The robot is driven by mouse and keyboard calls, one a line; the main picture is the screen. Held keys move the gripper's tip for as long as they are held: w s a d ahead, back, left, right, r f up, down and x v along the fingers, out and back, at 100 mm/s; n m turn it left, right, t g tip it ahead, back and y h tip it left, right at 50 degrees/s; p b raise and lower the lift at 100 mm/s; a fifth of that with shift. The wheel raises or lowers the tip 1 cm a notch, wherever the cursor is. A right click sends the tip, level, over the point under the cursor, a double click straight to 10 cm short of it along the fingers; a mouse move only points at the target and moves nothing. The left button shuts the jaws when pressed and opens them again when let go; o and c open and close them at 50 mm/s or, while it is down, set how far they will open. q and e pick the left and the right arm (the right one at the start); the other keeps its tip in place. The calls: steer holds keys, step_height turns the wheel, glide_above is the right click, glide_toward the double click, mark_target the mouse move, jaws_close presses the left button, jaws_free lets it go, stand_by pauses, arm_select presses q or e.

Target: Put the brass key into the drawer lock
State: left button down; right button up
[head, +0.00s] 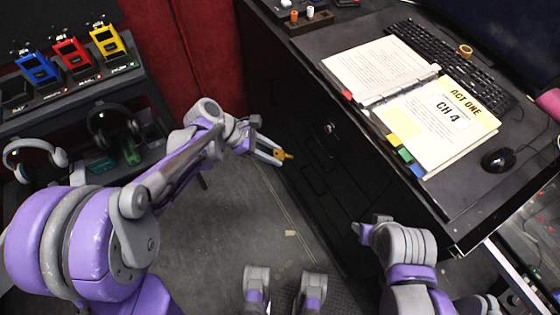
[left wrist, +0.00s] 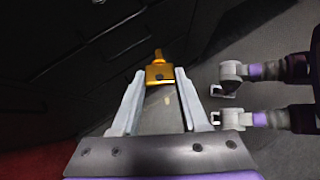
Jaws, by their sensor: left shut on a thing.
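The brass key (head: 285,155) is in the tips of my left gripper (head: 277,155), close to the dark front of the desk's drawer unit. In the left wrist view the key's block-like brass head (left wrist: 159,74) sits between the two fingertips, with its narrower end pointing away from the gripper. The left gripper (left wrist: 160,84) is shut on it. A round silver lock (head: 329,128) shows on the drawer front, up and to the right of the key; the key is apart from it.
The black drawer unit (head: 316,183) has recessed handles. On the desk top (head: 345,48) lie an open binder (head: 435,112), a keyboard (head: 450,62) and a mouse (head: 497,160). A shelf (head: 75,102) with coloured devices and headphones stands left. Floor between is open.

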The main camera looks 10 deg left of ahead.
mark_target(282, 151)
arm_select(q)
steer(key=n+t+b, duration=0.1)
steer(key=t, duration=0.1)
steer(key=d+f+n+t+h+b, duration=0.1)
steer(key=n+t+b, duration=0.1)
steer(key=w+f+n+t+h+b, duration=0.1)
steer(key=shift+d+n+t+b, duration=0.3)
steer(key=shift+n+t+b, duration=0.1)
steer(key=shift+w+n+t+b, duration=0.4)
steer(key=shift+t, duration=0.1)
steer(key=shift+w+d+r, duration=0.2)
steer(key=shift+d, duration=0.15)
steer(key=w+d, duration=0.5)
steer(key=d, duration=0.2)
arm_select(e)
step_height(282, 151, down, 9)
arm_select(q)
steer(key=shift+w+d, duration=0.7)
steer(key=shift+d, duration=0.25)
arm_select(e)
steer(key=shift+d+r, duration=0.1)
stand_by(3.8)
